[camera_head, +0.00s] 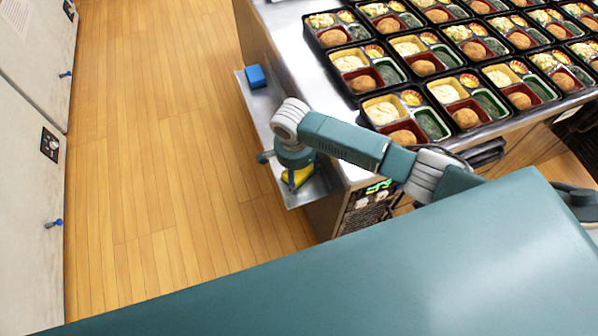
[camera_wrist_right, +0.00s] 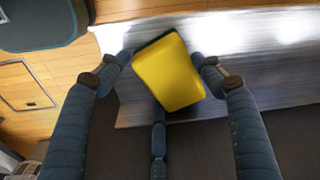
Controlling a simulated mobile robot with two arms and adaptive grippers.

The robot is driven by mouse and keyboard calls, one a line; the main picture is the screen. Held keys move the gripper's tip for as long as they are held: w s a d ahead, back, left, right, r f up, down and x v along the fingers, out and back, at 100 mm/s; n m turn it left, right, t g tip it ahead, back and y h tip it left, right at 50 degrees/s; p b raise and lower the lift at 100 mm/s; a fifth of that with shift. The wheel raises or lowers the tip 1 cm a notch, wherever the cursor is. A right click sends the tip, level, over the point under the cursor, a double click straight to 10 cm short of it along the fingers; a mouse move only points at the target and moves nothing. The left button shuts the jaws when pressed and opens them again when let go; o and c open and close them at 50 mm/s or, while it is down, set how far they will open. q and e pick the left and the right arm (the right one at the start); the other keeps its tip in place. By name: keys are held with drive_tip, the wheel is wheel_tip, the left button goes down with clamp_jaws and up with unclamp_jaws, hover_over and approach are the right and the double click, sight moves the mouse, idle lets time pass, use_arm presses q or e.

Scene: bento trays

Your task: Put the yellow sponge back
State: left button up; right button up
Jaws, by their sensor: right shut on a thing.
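The yellow sponge (camera_wrist_right: 168,74) is between the fingertips of my right gripper (camera_wrist_right: 166,72) in the right wrist view, with a dark edge along its upper left side. The gripper is shut on it. In the head view, the right gripper (camera_head: 294,180) points down over the metal side shelf (camera_head: 262,112), and part of the yellow sponge (camera_head: 299,173) shows beneath it. Whether the sponge touches the shelf is not clear. The metal shelf also fills the upper right of the right wrist view (camera_wrist_right: 262,75). My left gripper is not in view.
A blue sponge (camera_head: 256,77) lies at the far end of the side shelf. Many bento trays (camera_head: 407,119) cover the steel table (camera_head: 310,62) to the right. White cabinets (camera_head: 30,100) line the left. The wooden floor (camera_head: 165,140) between is clear.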

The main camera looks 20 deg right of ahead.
sight(296, 177)
drive_tip(key=o, duration=0.8)
drive_tip(key=shift+f, duration=0.15)
drive_tip(key=shift+c, duration=0.2)
wheel_tip(296, 177, up, 12)
drive_tip(key=a, duration=0.1)
drive_tip(key=shift+s+r, duration=0.2)
drive_tip(key=shift+s, duration=0.1)
drive_tip(key=shift+f, duration=0.1)
